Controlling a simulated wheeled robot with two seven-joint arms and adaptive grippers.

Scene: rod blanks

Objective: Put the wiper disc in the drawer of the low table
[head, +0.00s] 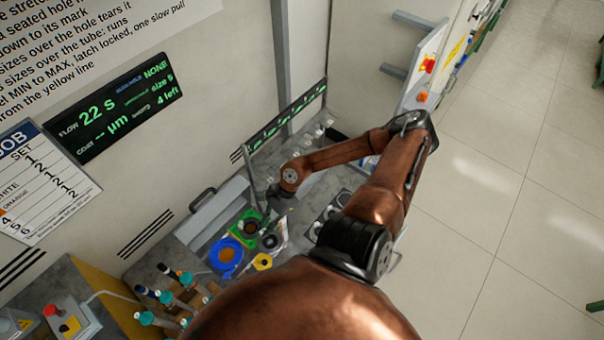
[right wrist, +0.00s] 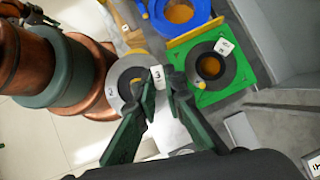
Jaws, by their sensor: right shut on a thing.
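My right gripper (head: 267,218) is over the cluttered bench, partly hidden by its own wrist in the head view. In the right wrist view its fingers (right wrist: 160,84) are closed on a small white tab marked 3 (right wrist: 157,74). A grey ring marked 2 (right wrist: 112,92) shows just beside the fingertips; I cannot tell whether the tab belongs to it. Another dark disc with a white tab (right wrist: 228,73) lies on a green square plate (right wrist: 204,99). Which disc is the wiper disc is not clear. I cannot make out a table drawer. My left gripper is not in view.
A blue ring (head: 226,268) and a yellow piece (head: 262,262) lie near the green plate (head: 237,224). A grey tray-like box with a black handle (head: 203,197) stands at the wall. Open floor (head: 500,200) lies right.

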